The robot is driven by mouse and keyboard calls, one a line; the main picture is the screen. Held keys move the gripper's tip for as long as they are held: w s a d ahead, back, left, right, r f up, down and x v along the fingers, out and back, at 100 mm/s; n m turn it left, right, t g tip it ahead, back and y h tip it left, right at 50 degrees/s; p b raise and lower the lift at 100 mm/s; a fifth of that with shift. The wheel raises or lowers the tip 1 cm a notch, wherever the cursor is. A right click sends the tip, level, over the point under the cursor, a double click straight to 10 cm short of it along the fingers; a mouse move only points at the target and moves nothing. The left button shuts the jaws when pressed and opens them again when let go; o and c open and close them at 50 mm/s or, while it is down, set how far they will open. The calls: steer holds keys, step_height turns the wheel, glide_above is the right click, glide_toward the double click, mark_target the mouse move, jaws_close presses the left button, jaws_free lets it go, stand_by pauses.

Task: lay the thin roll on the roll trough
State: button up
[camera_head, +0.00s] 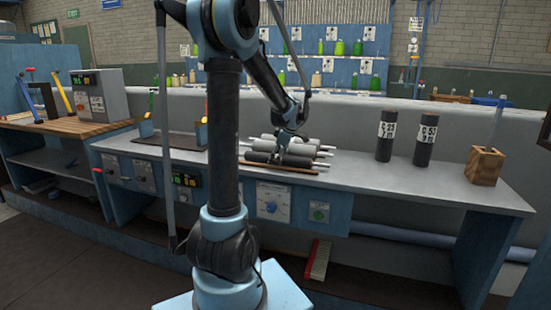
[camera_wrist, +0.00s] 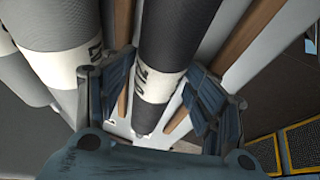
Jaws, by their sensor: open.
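A dark thin roll (camera_wrist: 172,45) with a white printed band lies between the two fingers of my gripper (camera_wrist: 150,100) in the wrist view. The fingers stand open on either side of it; I cannot tell whether they touch it. Brown wooden rails of the roll trough (camera_wrist: 235,45) run alongside this roll, which appears to lie between them. Thicker grey rolls (camera_wrist: 55,25) lie to its left. In the head view my gripper (camera_head: 284,153) is down at the group of lying rolls (camera_head: 262,157) on the bench, with a brown front rail (camera_head: 280,167). The arm hides part of the group.
Two upright black rolls (camera_head: 386,135) with white labels stand to the right on the bench (camera_head: 400,182). A wooden block (camera_head: 485,166) stands at the right end. A dark mat (camera_head: 170,142) lies at the left. The bench between the trough and upright rolls is clear.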

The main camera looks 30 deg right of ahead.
steer(key=v, duration=1.2)
steer(key=shift+w, duration=0.1)
